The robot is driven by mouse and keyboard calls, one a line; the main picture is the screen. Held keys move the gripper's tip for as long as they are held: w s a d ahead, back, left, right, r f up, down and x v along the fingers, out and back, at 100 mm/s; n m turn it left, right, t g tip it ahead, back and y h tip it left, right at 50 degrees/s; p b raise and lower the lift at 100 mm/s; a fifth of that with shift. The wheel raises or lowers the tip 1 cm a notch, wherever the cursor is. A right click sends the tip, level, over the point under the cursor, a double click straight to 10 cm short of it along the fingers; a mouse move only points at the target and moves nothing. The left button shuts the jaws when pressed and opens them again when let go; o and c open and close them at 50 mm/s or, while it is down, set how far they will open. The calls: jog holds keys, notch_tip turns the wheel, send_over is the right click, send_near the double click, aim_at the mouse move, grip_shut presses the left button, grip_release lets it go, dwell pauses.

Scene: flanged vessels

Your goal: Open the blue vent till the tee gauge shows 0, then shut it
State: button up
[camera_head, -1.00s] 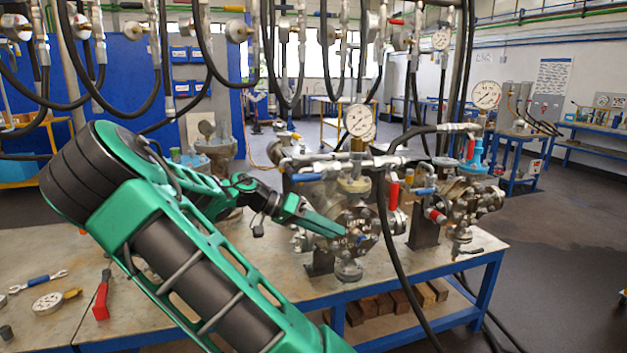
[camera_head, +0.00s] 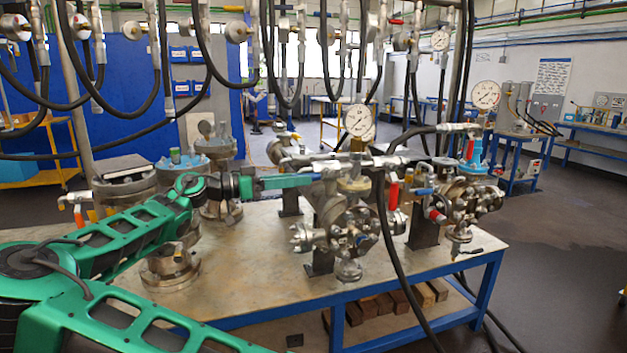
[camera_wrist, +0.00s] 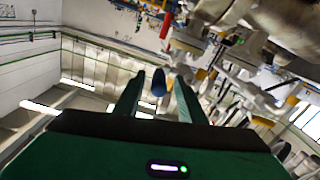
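My gripper (camera_head: 312,178) is level beside the left flanged vessel (camera_head: 343,225), its green fingers pointing right at the pipework. In the wrist view a blue handle (camera_wrist: 158,84) shows between the two spread fingers (camera_wrist: 158,92). It looks like the blue vent lever, which the fingers hide in the head view. I cannot tell whether the fingers touch it. A round white gauge (camera_head: 359,121) stands on the pipework above this vessel; its needle is too small to read. A second gauge (camera_head: 486,95) stands further right.
A red lever (camera_head: 393,192) hangs right of the vessel. Another vessel (camera_head: 470,197) with a blue lever (camera_head: 422,191) stands further right. A black hose (camera_head: 386,250) hangs before the table (camera_head: 255,265). Other flanged parts (camera_head: 170,268) stand left, near my arm.

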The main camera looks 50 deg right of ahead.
aim_at(320, 177)
jog(key=shift+x, duration=3)
grip_shut()
